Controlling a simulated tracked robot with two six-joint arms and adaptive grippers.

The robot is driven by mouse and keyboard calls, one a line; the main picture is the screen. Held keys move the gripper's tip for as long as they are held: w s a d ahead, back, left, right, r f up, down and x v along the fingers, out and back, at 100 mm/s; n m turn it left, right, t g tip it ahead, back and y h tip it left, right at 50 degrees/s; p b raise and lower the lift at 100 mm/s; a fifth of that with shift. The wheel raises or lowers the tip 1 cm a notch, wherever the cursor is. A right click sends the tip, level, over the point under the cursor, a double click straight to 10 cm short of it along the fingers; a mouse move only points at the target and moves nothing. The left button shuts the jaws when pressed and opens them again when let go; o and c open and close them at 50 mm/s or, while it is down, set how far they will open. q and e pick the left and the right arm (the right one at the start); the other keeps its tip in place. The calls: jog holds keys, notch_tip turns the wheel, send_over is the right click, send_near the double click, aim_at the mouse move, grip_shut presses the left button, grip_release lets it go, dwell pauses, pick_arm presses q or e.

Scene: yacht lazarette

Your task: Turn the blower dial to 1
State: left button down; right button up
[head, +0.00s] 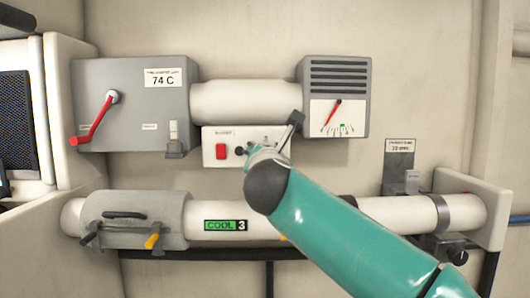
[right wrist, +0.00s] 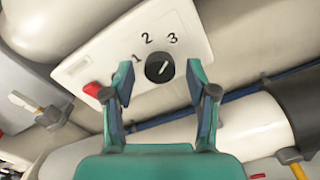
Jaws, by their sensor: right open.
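The black blower dial (right wrist: 159,68) sits on a white panel (right wrist: 100,68) with the numbers 1, 2 and 3 around it. Its pale pointer mark points up and right, roughly toward 3. In the head view the dial (head: 239,151) shows just left of my gripper, on the panel (head: 207,157) beside a red switch (head: 220,151). My right gripper (right wrist: 161,76) is open, one finger on each side of the dial in the right wrist view. No contact can be made out. The gripper (head: 272,134) hides the panel's right part in the head view. My left gripper is not in view.
A grey box (head: 125,75) with a red lever (head: 95,120) is at upper left. A gauge box (head: 340,95) with a red needle is at upper right. A white pipe (head: 380,210) with a COOL 3 label (head: 226,225) runs below the panel.

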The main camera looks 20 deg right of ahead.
grip_shut()
jog(key=shift+n, duration=0.4)
jog(key=n, duration=2.2)
jog(key=shift+n, duration=0.4)
jog(key=shift+f, duration=0.1)
dwell(0.3)
